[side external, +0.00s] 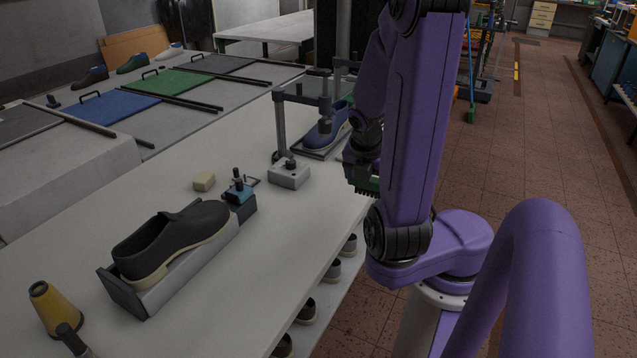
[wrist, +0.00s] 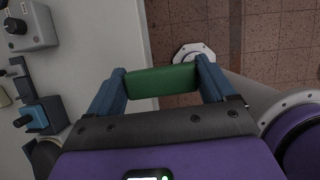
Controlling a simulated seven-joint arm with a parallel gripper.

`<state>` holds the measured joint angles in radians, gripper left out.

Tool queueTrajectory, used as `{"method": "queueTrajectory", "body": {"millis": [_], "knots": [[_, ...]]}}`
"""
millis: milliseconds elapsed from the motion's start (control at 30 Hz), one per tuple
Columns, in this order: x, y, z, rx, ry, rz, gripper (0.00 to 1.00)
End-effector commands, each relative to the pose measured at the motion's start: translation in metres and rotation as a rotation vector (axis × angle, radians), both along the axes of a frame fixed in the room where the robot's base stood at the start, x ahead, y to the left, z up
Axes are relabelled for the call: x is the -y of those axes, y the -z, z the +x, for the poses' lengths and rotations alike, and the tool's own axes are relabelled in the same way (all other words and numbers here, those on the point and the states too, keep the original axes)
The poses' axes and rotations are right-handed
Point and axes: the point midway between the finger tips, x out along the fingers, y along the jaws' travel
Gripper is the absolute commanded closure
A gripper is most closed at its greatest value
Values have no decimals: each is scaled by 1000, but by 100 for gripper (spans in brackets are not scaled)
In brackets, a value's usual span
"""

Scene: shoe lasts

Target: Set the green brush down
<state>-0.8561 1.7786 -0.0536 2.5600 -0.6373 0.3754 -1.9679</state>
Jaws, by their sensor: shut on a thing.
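My gripper (wrist: 162,82) is shut on the green brush (wrist: 162,81), its two blue fingers at the brush's ends in the wrist view. The brush shows across the work table's edge, mostly over the floor, in that view. In the side view my gripper is partly hidden behind my arm, and a bit of the green brush (side external: 367,183) shows below it, at the right edge of the white table (side external: 255,262). The brush is held up; its height against the tabletop is hard to tell.
A dark shoe (side external: 172,240) sits on a grey stand with a blue clamp (side external: 240,196). A beige block (side external: 204,181), a grey knob box (side external: 289,174), a blue shoe (side external: 327,126) by a press and a yellow cone (side external: 56,310) stand on the table. The table's front middle is bare.

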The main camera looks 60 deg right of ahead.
Motion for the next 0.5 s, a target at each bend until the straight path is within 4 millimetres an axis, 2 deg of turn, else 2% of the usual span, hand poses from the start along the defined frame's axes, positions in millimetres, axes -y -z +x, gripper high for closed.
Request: {"method": "queueTrajectory", "body": {"millis": [167,267,367,500], "knots": [[0,-1,0,0,-3,0,52],[3,-1,8,-2,-21,-1,52],[9,-3,25,-3,-59,-1,52],[20,-5,60,-7,-146,-3,52]]}}
